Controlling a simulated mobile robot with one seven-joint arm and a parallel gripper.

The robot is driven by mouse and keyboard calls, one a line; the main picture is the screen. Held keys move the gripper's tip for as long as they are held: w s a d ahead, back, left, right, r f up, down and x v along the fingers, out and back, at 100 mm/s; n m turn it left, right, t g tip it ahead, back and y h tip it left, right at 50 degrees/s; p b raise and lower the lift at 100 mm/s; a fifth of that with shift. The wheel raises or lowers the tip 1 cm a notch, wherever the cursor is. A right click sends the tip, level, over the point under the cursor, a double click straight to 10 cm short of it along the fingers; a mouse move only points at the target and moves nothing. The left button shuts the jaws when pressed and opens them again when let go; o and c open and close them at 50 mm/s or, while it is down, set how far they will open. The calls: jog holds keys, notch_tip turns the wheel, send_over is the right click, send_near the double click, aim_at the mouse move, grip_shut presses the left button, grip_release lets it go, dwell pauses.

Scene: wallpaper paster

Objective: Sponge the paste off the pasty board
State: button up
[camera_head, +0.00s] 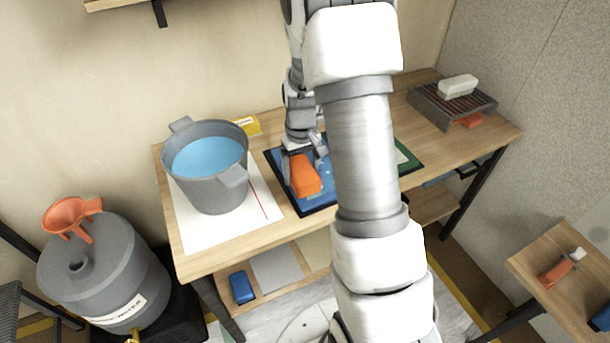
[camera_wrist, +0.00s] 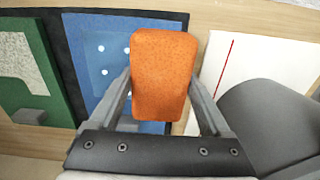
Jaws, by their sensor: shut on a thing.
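An orange sponge (camera_head: 306,177) is held between the two fingers of my gripper (camera_head: 304,163). In the wrist view the sponge (camera_wrist: 162,75) sits upright between the fingertips of my gripper (camera_wrist: 160,98). Below it lies a blue board (camera_head: 319,200) with a dark edge. In the wrist view the blue board (camera_wrist: 88,45) carries several small white spots and a paler patch. The sponge is over the board's right side in that view. I cannot tell whether it touches the board. My arm hides part of the board in the head view.
A grey bucket (camera_head: 218,191) of blue water stands on white paper (camera_head: 262,200) left of the board. A green board (camera_head: 408,157) lies right of it. A rack (camera_head: 432,105) with a white block (camera_head: 458,86) stands at the table's far right. A yellow box (camera_head: 248,126) sits behind.

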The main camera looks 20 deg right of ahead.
aim_at(304, 169)
notch_tip(304, 169, up, 5)
jog(key=p, duration=0.3)
jog(key=shift+d, duration=0.15)
jog(key=o, duration=1)
jog(key=c, duration=0.9)
jog(key=shift+o, duration=0.2)
jog(key=shift+s+d, duration=0.1)
